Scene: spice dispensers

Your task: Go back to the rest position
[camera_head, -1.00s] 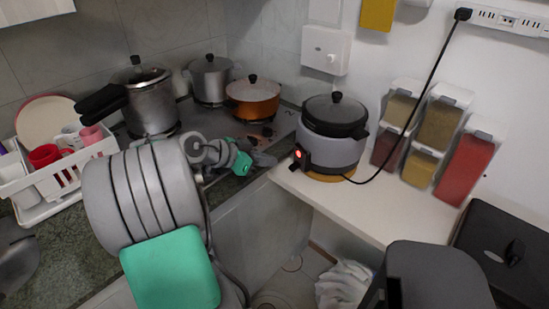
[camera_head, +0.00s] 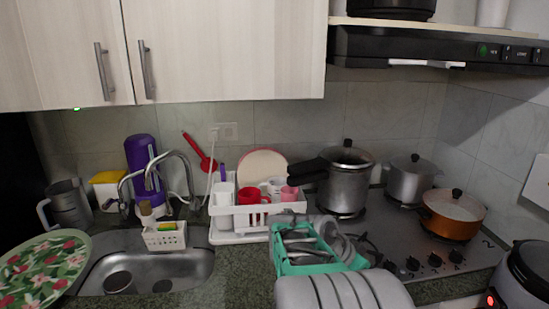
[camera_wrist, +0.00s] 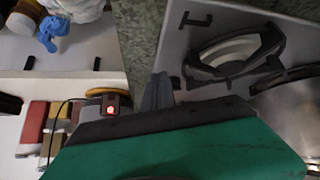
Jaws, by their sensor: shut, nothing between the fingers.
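My gripper (camera_wrist: 158,92) shows in the wrist view as narrow grey fingers beyond the green housing. It is shut with nothing between the fingers and sits over the edge of the hob and dark counter. In the head view my grey and green arm rises at bottom centre, in front of the hob. The fingertips are not clear there. Spice dispensers (camera_wrist: 38,122), red and brown, show at the lower left of the wrist view, away from the gripper.
The dish rack (camera_head: 258,222) with cups stands behind my arm. A pressure cooker (camera_head: 345,182), a grey pot (camera_head: 412,180) and an orange pot (camera_head: 450,216) stand on the hob (camera_head: 400,250). The sink (camera_head: 185,272) lies left. Cabinets (camera_head: 230,50) and the range hood (camera_head: 440,55) hang above.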

